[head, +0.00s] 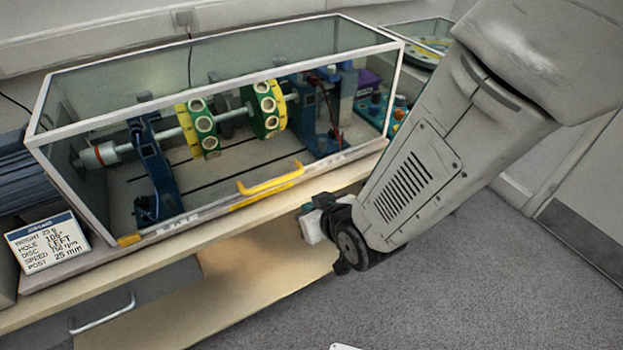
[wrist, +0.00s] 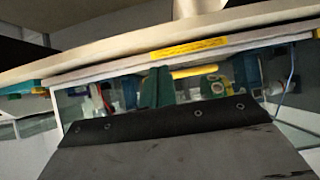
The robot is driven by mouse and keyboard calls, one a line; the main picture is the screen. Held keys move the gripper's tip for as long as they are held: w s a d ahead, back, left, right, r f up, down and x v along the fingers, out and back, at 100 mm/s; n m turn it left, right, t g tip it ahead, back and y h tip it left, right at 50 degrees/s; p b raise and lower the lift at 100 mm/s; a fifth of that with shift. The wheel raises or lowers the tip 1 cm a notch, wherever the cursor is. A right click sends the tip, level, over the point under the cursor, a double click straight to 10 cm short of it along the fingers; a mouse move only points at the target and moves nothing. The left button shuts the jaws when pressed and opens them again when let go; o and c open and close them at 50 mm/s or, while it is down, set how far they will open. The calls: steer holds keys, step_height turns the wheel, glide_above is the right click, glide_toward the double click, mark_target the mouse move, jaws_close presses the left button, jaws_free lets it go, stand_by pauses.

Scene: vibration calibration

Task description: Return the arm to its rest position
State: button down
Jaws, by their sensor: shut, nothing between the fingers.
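My arm comes down from the upper right in the head view. My gripper (head: 318,218) is at its lower end, in front of the bench edge and low beside the clear-sided case. It is shut and empty, and it is partly hidden by the dark wrist joint. The wrist view looks toward the front of the case from close by, with the scene upside down. There a dark plate of my own wrist fills the bottom.
The case (head: 112,241) holds a shaft with two green-and-yellow discs (head: 268,110) and has a yellow handle (head: 270,182). A printed card (head: 46,243) stands at left. A drawer handle (head: 102,314) sits below the bench (head: 185,262). Open carpet (head: 470,285) lies right.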

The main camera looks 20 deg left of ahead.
steer(key=s+d+f+g+h, duration=0.4)
steer(key=s+d, duration=0.1)
steer(key=d, duration=0.1)
steer(key=s+d+r+m+h, duration=0.1)
steer(key=s+d+r+m, duration=0.2)
steer(key=d+r, duration=0.5)
steer(key=s+d+r+m+g+h, duration=0.1)
steer(key=s+d+r+m, duration=0.2)
steer(key=d+r, duration=0.5)
steer(key=s+d+r+m+g+h, duration=0.1)
steer(key=s+d+r+m+h, duration=0.1)
steer(key=d+r, duration=0.7)
steer(key=s+d+m, duration=0.1)
steer(key=d, duration=0.6)
steer(key=shift+s+d, duration=0.2)
steer(key=shift+d, duration=0.15)
